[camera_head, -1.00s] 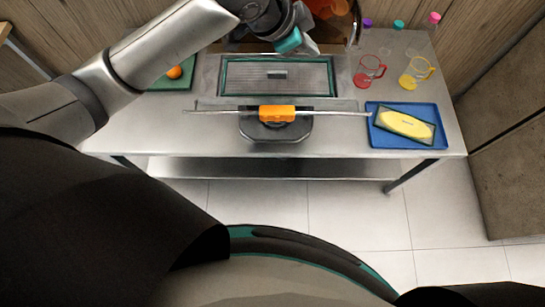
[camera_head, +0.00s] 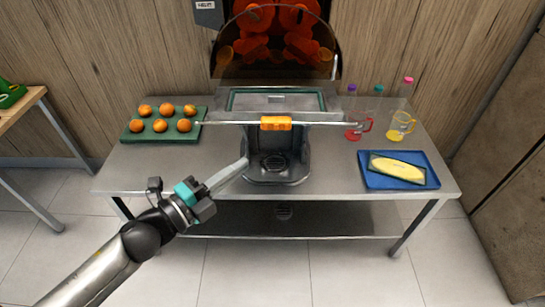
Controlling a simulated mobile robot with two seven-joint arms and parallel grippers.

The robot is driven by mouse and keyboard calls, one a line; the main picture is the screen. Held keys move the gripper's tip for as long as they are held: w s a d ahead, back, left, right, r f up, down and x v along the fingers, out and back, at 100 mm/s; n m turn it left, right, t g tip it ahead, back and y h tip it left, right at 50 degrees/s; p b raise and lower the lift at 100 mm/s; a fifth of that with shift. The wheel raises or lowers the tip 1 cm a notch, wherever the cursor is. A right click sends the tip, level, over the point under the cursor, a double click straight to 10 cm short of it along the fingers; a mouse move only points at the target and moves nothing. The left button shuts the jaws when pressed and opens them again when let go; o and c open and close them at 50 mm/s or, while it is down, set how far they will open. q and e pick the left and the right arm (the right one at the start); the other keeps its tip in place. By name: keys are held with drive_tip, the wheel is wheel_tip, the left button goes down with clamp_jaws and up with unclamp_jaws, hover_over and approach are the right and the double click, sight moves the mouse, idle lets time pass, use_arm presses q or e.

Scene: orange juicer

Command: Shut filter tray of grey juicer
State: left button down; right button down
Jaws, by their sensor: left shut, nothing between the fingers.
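The grey juicer (camera_head: 251,150) stands in the middle of the metal table, with a dark clear-fronted upper part. Its filter tray (camera_head: 245,104), a flat grey panel with a dark green rim, shows below the clear front. I cannot tell how far out it sits. An orange tap block (camera_head: 276,123) sits on a thin horizontal bar in front of the tray. My left gripper (camera_head: 240,168) is shut and empty, low at the left of the juicer's base, below the tray. I cannot tell whether it touches the base. My right gripper is not in view.
A green board (camera_head: 162,133) with several oranges lies on the table's left. The table's front left is bare.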

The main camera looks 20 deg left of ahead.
use_arm(q)
drive_tip(key=p, duration=0.1)
approach(285, 128)
drive_tip(key=w+d, duration=0.1)
drive_tip(key=d, duration=0.3)
drive_tip(key=w, duration=0.1)
drive_tip(key=w+a, duration=0.1)
drive_tip(key=w, duration=0.1)
drive_tip(key=shift+m, duration=0.3)
drive_tip(key=shift+w+a, duration=0.15)
drive_tip(key=shift+w, duration=0.4)
